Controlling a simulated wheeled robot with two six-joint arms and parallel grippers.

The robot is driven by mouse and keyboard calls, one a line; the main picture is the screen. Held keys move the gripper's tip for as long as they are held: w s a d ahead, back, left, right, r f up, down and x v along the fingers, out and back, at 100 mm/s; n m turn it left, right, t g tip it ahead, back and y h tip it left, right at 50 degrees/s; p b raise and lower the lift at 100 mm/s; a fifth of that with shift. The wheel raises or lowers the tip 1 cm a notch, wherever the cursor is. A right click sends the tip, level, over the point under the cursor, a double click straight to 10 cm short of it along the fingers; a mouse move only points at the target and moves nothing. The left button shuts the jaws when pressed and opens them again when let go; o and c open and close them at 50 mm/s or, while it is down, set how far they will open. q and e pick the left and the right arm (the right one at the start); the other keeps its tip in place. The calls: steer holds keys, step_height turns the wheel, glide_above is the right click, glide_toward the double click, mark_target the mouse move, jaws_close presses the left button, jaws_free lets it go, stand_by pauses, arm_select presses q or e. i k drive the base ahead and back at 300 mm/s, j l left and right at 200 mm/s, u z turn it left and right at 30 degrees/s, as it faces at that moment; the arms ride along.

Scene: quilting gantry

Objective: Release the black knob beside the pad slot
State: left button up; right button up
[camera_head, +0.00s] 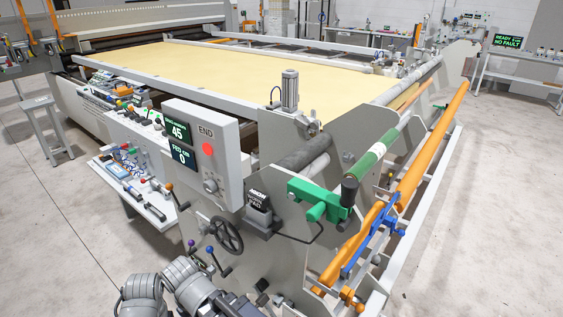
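A dark box with a label ending in "PAD" (258,204) is mounted on the grey end plate, right of the control box. Its slot is too small to make out. Below it, a small black knob-like part (262,285) shows low on the machine. I cannot tell which of these is the task's black knob. My grey arm links rise from the bottom edge at lower left. No gripper fingers show clearly there, and no gripper is seen touching the machine.
A control box (206,150) with a red button, a black handwheel (227,235) and levers with coloured knobs project from the near end. A green clamp (312,198) and orange bars (430,150) stand out at right. Open floor (510,220) lies farther right.

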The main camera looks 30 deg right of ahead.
mark_target(350, 186)
steer(key=l+z, duration=0.1)
steer(key=z, duration=0.3)
steer(key=k+l+z, duration=0.1)
steer(key=z, duration=0.35)
steer(key=l+z, duration=0.15)
steer(key=z, duration=0.25)
steer(key=k+j+u, duration=0.15)
steer(key=j, duration=0.25)
steer(key=k+j+u, duration=0.15)
steer(key=j, duration=0.25)
steer(key=k+j+u, duration=0.15)
steer(key=j, duration=0.25)
steer(key=j+u, duration=0.2)
steer(key=j, duration=0.2)
steer(key=k, duration=0.05)
